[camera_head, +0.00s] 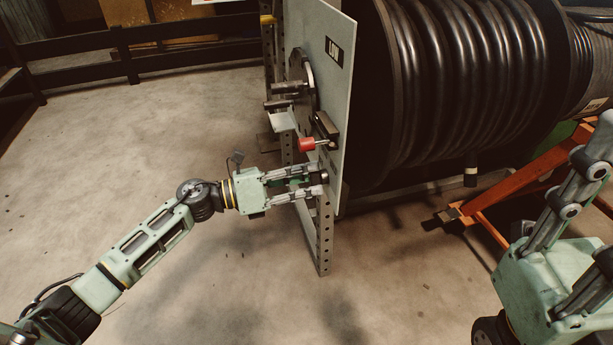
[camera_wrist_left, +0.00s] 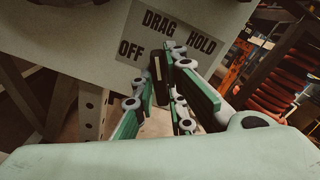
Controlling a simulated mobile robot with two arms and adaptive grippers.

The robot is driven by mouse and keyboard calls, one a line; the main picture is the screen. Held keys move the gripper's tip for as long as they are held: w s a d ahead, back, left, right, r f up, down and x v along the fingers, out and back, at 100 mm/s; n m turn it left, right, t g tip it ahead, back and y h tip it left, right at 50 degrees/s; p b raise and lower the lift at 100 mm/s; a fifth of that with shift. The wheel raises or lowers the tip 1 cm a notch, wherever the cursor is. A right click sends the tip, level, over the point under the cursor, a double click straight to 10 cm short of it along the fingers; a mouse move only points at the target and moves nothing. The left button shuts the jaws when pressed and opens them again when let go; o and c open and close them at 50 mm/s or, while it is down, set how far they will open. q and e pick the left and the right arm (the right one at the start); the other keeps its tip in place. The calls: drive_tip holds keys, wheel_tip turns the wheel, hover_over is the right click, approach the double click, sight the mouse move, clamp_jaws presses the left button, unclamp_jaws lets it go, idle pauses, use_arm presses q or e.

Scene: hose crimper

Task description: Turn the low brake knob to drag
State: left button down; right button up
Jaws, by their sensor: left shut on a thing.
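The low brake knob (camera_wrist_left: 157,68) is small and dark with a pale line on it, in front of a panel label (camera_wrist_left: 170,35) reading OFF, DRAG and HOLD. The pale line runs roughly upward in the left wrist view, on the side of the word DRAG. My left gripper (camera_wrist_left: 168,88) has its green-padded fingers on both sides of the knob and is shut on it. In the head view my left gripper (camera_head: 322,182) reaches the panel's lower edge, and its fingers mostly hide the knob. My right gripper (camera_head: 598,200) stands at the lower right, fingers apart and empty, partly cut off.
The grey panel (camera_head: 335,75) carries a round hub with pegs (camera_head: 301,88) and a red-tipped lever (camera_head: 308,144) just above my left gripper. A perforated steel post (camera_head: 323,240) stands below. A large black hose reel (camera_head: 450,80) and an orange frame (camera_head: 520,175) are to the right.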

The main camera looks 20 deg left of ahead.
use_arm(q)
drive_tip(key=shift+w, duration=0.1)
drive_tip(key=c, duration=1.8)
unclamp_jaws()
drive_tip(key=v, duration=1.2)
